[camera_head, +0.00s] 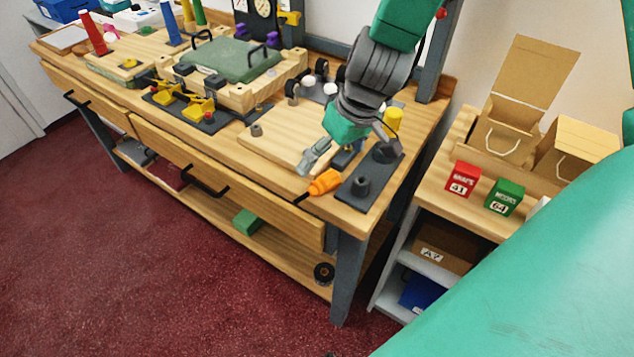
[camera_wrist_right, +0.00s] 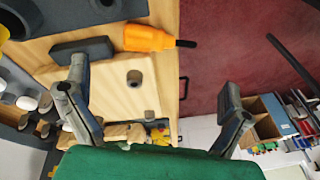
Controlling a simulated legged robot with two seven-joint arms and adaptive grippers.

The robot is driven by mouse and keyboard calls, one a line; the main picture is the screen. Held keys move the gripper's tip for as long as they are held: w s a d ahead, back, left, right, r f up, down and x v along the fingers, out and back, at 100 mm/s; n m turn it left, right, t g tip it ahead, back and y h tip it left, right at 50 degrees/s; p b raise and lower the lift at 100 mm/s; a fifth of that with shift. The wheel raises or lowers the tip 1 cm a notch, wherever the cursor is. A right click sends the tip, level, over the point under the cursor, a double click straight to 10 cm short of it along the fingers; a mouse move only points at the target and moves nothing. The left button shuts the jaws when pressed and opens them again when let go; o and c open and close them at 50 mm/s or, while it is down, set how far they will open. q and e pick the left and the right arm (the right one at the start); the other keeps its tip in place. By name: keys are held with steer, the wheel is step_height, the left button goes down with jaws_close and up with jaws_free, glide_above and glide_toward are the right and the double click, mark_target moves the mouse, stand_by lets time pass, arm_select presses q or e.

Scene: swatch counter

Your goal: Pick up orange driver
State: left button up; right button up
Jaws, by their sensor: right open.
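The orange driver (camera_head: 325,182) lies on the front right of the wooden workbench, near its front edge, with its dark shaft pointing left toward the edge. In the right wrist view the driver (camera_wrist_right: 148,38) shows at the top, with its dark shaft to the right. My right gripper (camera_head: 345,158) is above the bench, just behind the driver. Its two fingers (camera_wrist_right: 156,75) are spread wide with nothing between them, and the driver is beyond the fingertips. My left gripper is in neither view.
A dark plate with posts (camera_head: 357,206) is right of the driver. A pale wooden board (camera_head: 270,140) lies to its left. Yellow clamps (camera_head: 198,108) and a green-topped fixture (camera_head: 235,60) stand farther left. A side shelf (camera_head: 440,190) holds red and green boxes.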

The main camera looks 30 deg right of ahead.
mark_target(320, 183)
steer(key=x, duration=0.3)
steer(key=shift+w+f, duration=0.1)
steer(key=shift+f, duration=0.15)
steer(key=shift+w+d+f+b, duration=0.1)
steer(key=shift+f+b, duration=0.1)
steer(key=shift+f, duration=0.25)
steer(key=shift+w+d+f+b, duration=0.1)
steer(key=shift+d+f+b, duration=0.05)
steer(key=shift+f, duration=0.25)
steer(key=x, duration=0.3)
steer(key=shift+w+a+f, duration=0.2)
steer(key=shift+f, duration=0.15)
steer(key=shift+w+a+f+b, duration=0.15)
steer(key=shift+a+f+b, duration=0.1)
steer(key=shift+f+b, duration=0.1)
steer(key=shift+r, duration=0.1)
steer(key=shift+d, duration=0.1)
steer(key=c, duration=1.7)
